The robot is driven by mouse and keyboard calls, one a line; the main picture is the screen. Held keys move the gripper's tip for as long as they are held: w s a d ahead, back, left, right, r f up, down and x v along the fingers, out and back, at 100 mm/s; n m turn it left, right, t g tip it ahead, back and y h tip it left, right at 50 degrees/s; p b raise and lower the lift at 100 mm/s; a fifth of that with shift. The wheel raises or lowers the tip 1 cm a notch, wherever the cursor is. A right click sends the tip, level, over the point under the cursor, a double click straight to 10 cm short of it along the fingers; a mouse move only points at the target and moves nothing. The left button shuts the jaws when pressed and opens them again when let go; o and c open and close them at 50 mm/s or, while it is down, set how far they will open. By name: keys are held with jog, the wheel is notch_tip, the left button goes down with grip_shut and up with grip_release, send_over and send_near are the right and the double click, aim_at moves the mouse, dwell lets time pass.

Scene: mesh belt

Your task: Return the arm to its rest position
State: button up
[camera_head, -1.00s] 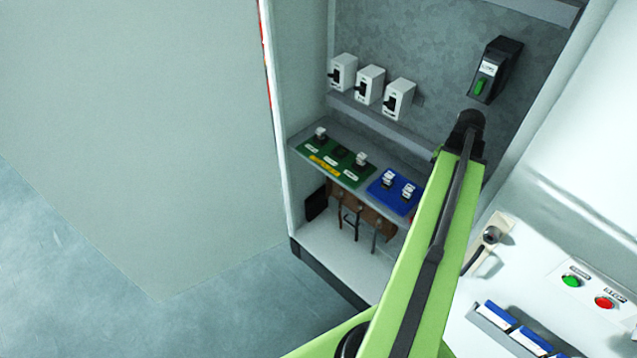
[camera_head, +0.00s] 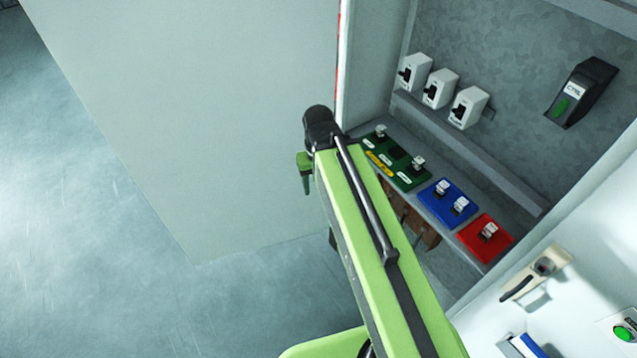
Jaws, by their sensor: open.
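My green and black arm (camera_head: 365,230) reaches up from the bottom of the picture, across the left front edge of an open cabinet. Its black end joint is in front of the large pale door panel. My gripper (camera_head: 306,178) hangs below that joint on its left side, small and partly hidden. It is open, with nothing seen in it, and appears apart from the cabinet's contents.
The cabinet holds three white switches (camera_head: 438,89), a black unit with a green switch (camera_head: 582,92), and a shelf with green (camera_head: 405,176), blue (camera_head: 447,203) and red (camera_head: 485,237) plates. Open floor (camera_head: 110,250) lies left.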

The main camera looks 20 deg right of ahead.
notch_tip(320, 180, down, 15)
jog(key=b, duration=1.4)
jog(key=shift+s+b, duration=0.2)
jog(key=shift+b, duration=0.2)
jog(key=shift+r, duration=0.1)
